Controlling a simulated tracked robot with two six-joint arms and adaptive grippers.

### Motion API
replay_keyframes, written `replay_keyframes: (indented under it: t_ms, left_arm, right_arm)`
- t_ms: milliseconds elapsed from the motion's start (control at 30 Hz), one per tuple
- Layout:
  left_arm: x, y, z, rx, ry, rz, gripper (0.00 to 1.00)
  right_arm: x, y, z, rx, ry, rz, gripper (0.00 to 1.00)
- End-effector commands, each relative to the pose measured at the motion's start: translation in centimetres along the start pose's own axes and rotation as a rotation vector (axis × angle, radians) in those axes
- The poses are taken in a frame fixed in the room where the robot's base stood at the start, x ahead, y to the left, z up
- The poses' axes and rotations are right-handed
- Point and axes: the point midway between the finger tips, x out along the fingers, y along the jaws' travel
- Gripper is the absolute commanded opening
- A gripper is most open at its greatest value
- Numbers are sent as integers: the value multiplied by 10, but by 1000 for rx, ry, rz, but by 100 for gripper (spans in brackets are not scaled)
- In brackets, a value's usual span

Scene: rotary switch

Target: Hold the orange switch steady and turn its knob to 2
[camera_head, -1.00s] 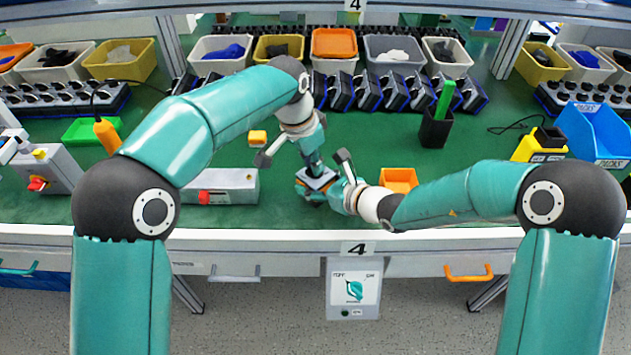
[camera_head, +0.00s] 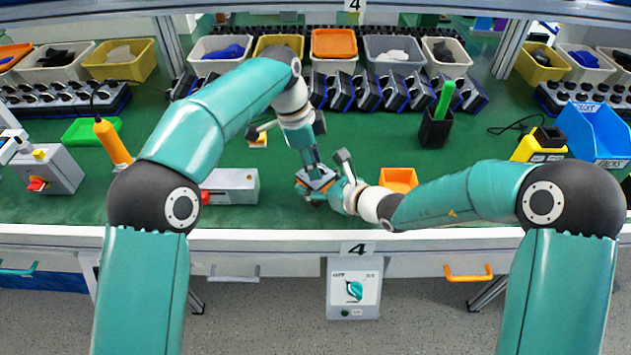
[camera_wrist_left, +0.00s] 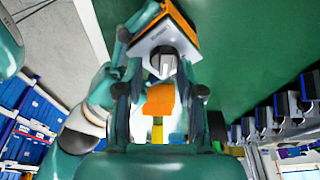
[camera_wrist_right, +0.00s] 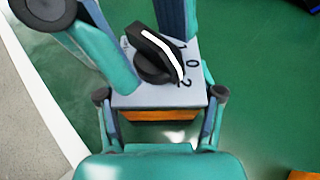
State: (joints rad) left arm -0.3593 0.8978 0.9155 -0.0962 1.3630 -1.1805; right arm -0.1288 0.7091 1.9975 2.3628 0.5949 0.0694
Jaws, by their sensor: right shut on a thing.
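The orange switch (camera_head: 313,185) is low over the front middle of the table, tilted. Its grey face carries 1, 0 and 2 in the right wrist view (camera_wrist_right: 128,100), with an orange side below. My right gripper (camera_wrist_right: 160,105) is shut on the switch body. The black knob (camera_wrist_right: 150,55) has a white line whose lower end lies near the 2; the exact setting is hard to judge. My left gripper (camera_wrist_left: 161,91) is open, with its fingers around the knob. The knob also shows in the left wrist view (camera_wrist_left: 163,64). I cannot tell whether the fingers touch it.
An orange bin (camera_head: 398,180) stands right of the switch. A grey box with a red button (camera_head: 235,187) is at the left. A black holder (camera_head: 436,130) with a green item stands behind right. A sign (camera_head: 353,288) hangs at the front edge.

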Motion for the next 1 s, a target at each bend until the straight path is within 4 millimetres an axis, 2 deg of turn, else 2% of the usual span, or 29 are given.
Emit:
replay_keyframes:
  t_ms: [600, 967, 1000]
  left_arm:
    - [-43, -1, -11, 0, 0, -3, 38]
    - [-47, 0, -12, -1, -1, -1, 38]
    - [-47, 0, -12, -1, -1, -1, 38]
  right_arm:
    - [0, 1, 0, -1, 1, 2, 23]
    - [0, 1, 0, -1, 1, 2, 23]
    - [0, 1, 0, -1, 1, 2, 73]
